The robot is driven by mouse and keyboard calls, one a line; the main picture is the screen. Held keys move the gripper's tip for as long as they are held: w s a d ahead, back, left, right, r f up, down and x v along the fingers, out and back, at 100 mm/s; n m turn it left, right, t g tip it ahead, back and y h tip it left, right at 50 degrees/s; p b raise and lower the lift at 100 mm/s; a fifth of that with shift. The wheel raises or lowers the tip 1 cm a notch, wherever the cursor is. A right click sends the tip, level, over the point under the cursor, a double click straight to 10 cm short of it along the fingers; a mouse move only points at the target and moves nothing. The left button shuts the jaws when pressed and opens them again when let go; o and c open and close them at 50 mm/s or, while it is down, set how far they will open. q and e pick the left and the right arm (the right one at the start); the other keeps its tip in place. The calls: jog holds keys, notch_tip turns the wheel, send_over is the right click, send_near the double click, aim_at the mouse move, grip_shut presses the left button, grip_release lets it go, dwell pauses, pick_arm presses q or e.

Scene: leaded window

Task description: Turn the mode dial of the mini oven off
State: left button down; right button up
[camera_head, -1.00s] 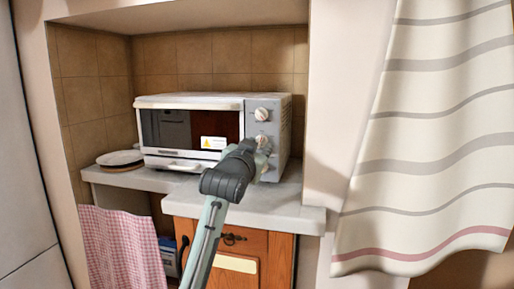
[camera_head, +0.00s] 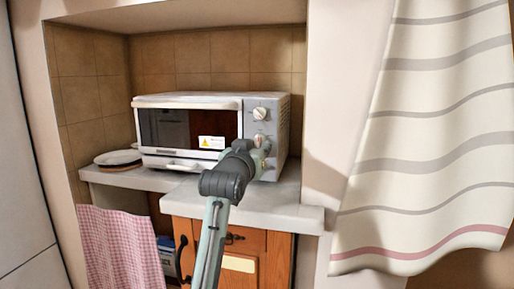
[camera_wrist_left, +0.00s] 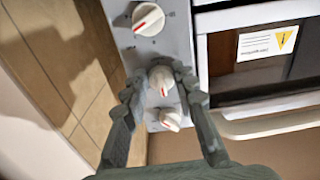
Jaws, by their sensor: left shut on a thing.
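The mini oven (camera_head: 190,102) stands on the counter, its dark door closed and its grey control panel on the right. The upper dial (camera_head: 260,112) is clear of my gripper. The middle dial (camera_wrist_left: 160,78) sits between the fingertips of my left gripper (camera_wrist_left: 157,80), which is shut on it; a red mark shows on the dial. In the head view my left gripper (camera_head: 260,153) covers the lower panel. The wrist view is turned over, and the lower dial (camera_wrist_left: 148,19) shows at its top. No label shows which dial sets the mode. My right gripper is out of view.
A plate (camera_head: 118,158) lies on the counter left of the oven. A pink checked cloth (camera_head: 122,250) hangs below it, beside a wooden cabinet (camera_head: 275,262). A striped curtain (camera_head: 430,130) hangs at the right, beyond a wall edge.

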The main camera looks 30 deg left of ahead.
pick_arm(q)
jog(key=c, duration=1.5)
grip_release()
jog(key=o, duration=0.3)
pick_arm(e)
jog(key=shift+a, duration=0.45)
pick_arm(q)
jog(key=shift+s, duration=0.1)
jog(key=shift+s+d, duration=0.15)
jog(key=shift+s, duration=0.2)
jog(key=v, duration=1.1)
jog(key=shift+s, duration=0.1)
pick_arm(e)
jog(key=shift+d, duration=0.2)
